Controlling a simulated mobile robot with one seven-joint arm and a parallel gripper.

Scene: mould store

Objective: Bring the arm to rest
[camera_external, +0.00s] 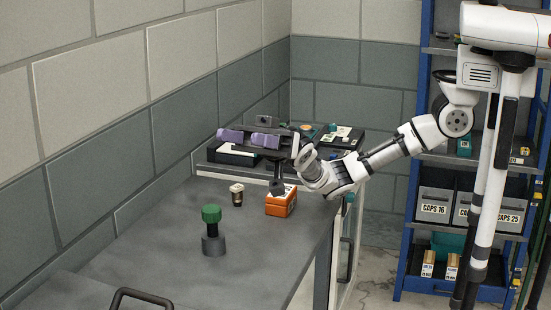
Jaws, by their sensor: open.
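My arm reaches in from the right over the grey bench (160,235). My gripper (248,138) is at the back of the bench, with its dark body and two lavender parts that look like finger pads set apart. I see nothing held between them. An orange box (281,203) with a pale label stands on the bench below the gripper. A dark upright piece is just above the box; I cannot tell if it touches it or belongs to the gripper.
A green-topped dark piece (212,230) and a small dark cup-like item (237,195) stand on the bench. A dark tray (225,157) with items lies at the back. A blue shelf rack (415,180) with grey bins is at right. The left front bench is mostly clear.

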